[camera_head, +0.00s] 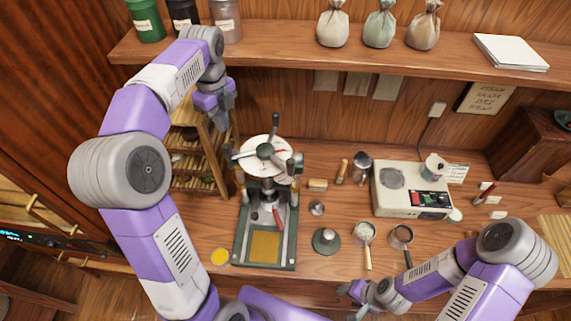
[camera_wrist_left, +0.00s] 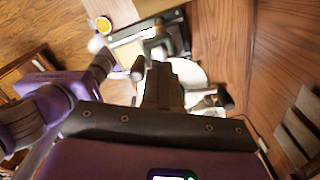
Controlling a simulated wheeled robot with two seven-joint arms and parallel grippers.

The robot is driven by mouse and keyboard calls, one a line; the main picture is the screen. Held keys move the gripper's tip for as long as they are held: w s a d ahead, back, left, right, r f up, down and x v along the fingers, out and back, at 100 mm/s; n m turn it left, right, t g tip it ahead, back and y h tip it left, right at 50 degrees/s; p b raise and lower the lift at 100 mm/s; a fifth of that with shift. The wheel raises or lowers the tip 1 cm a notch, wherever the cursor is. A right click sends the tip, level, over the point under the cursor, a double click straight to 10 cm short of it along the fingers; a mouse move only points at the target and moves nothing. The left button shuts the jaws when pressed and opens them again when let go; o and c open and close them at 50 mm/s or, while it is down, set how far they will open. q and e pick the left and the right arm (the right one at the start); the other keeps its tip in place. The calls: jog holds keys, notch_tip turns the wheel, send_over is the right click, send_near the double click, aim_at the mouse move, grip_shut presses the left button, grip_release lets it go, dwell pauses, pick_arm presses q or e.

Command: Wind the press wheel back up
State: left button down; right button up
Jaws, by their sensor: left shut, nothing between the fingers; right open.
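The tea press (camera_head: 265,225) stands upright on the bench, with a dark green frame, a metal column and a yellowish plate at its front. Its press wheel (camera_head: 252,162) is on top, a pale disc with a dark hub and several dark-tipped handles. My left gripper (camera_head: 226,112) is shut and empty, up and to the left of the wheel, apart from it in the head view. In the left wrist view the shut fingers (camera_wrist_left: 160,78) partly cover the wheel (camera_wrist_left: 192,72) and the press. My right gripper (camera_head: 356,292) is open and empty near the bench's front edge.
A wooden rack (camera_head: 205,150) stands left of the press, close below my left gripper. A shelf (camera_head: 285,45) with cloth bags runs above.

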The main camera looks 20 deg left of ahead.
aim_at(225, 151)
pick_arm(q)
jog(key=shift+f+b, duration=1.45)
jog(key=shift+f, duration=0.9)
jog(key=shift+s+d+b, duration=0.3)
jog(key=shift+s+d, duration=0.15)
jog(key=shift+s, duration=0.1)
jog(key=shift+s, duration=0.1)
jog(key=shift+s+d+b, duration=0.35)
jog(key=shift+s, duration=0.2)
jog(key=shift+s+d+b, duration=0.2)
jog(key=shift+s+d, duration=0.1)
jog(key=shift+s, duration=0.2)
jog(key=shift+s+d+b, duration=0.15)
jog(key=shift+s+d, duration=0.15)
jog(key=shift+s, duration=0.2)
jog(key=shift+d, duration=0.1)
jog(key=shift+s+d+b, duration=0.4)
jog(key=shift+s+d, duration=0.65)
jog(key=shift+d, duration=0.25)
